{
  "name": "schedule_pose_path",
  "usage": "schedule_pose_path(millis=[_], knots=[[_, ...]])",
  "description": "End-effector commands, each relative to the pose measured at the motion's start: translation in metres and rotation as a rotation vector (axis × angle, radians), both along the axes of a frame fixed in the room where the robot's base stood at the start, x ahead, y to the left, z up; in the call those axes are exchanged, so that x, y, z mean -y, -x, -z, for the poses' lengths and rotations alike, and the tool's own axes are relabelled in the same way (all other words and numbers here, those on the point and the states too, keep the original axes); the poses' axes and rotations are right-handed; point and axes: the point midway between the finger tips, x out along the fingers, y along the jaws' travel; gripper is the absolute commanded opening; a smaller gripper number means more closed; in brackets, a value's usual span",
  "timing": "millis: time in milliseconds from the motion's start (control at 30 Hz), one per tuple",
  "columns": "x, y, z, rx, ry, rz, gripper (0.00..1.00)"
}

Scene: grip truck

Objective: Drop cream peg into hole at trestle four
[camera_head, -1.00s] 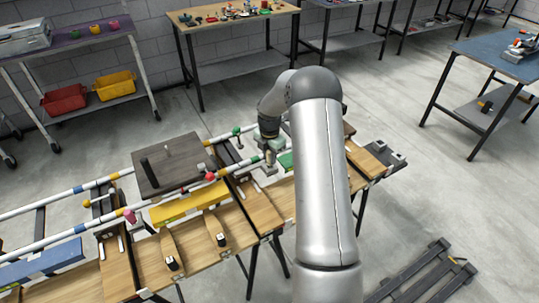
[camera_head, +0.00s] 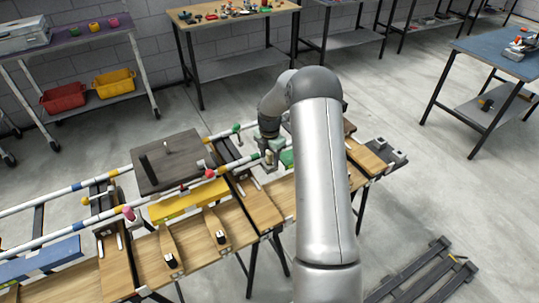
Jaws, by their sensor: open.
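My gripper (camera_head: 270,158) points down over the far rail side of the trestle row, left of my big grey arm. It is small in the picture, and its fingers are hard to make out. A small pale upright piece (camera_head: 270,153) shows right at the fingertips. I cannot tell whether it is the cream peg or part of the gripper. No hole can be made out there. The trestles form a row of wooden tops (camera_head: 262,210) on black legs. My arm hides part of the row's right end.
White striped rails with coloured knobs run along the row. A dark board (camera_head: 172,165), a yellow block (camera_head: 190,198) and a green block (camera_head: 287,158) lie nearby. Dark-topped pegs (camera_head: 221,237) stand on wooden pieces in front. Workbenches stand behind; the floor at right is mostly free.

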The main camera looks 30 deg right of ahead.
Motion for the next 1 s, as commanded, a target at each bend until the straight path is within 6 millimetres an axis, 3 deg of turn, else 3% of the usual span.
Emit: schedule_pose_path(millis=[133, 267, 700, 1000], knots=[[0.000, -0.001, -0.006, 0.002, 0.000, 0.000, 0.48], [0.001, -0.001, -0.025, 0.004, 0.002, 0.001, 0.48], [0.001, -0.001, -0.131, 0.005, 0.001, 0.000, 0.48], [0.000, 0.000, -0.171, 0.001, 0.001, 0.000, 0.48]])
